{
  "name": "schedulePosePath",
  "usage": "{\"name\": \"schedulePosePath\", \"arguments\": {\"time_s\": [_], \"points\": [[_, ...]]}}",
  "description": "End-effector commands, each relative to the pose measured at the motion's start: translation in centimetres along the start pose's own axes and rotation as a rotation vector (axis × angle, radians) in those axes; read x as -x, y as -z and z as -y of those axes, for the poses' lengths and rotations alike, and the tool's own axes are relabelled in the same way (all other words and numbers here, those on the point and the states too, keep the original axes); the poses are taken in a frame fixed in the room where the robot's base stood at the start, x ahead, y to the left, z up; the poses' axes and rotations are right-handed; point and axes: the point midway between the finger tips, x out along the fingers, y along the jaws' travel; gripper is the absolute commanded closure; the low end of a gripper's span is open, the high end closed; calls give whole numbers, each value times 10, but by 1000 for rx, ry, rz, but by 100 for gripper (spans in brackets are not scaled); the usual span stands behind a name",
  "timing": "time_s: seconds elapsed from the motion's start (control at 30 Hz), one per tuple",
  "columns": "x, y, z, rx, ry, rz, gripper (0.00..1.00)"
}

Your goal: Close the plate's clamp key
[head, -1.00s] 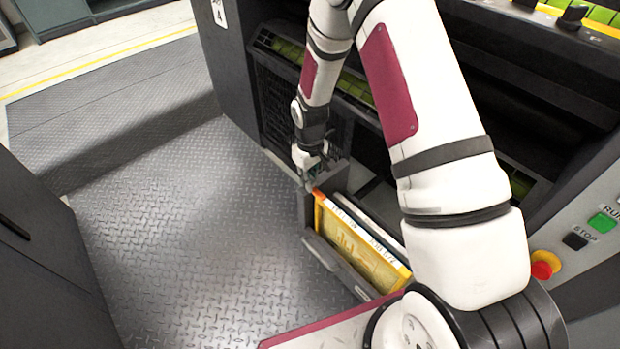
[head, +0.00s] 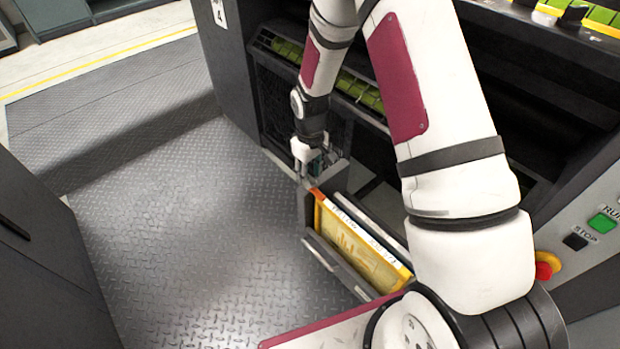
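A yellow-framed plate (head: 352,246) stands upright in a dark rack (head: 333,262) on the floor in front of the machine. Its top edge is pale with dark marks, and an orange-red piece shows at its far left corner. My gripper (head: 302,176) points down at the far left end of the rack, close to that corner. The fingers are small and partly lost against the dark rack, so their opening cannot be told. I cannot make out the clamp key; it may be hidden at the gripper.
The dark press (head: 290,100) stands behind the rack. A panel at right carries a green run button (head: 603,222), a black stop button (head: 575,241) and a red emergency knob (head: 544,270). The tread-plate floor (head: 180,240) at left is clear.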

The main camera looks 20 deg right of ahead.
Motion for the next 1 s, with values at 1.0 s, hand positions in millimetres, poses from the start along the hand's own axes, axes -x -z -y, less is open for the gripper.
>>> {"name": "schedulePosePath", "arguments": {"time_s": [1.0], "points": [[93, 0, 0, 1, 1, 1, 65]]}}
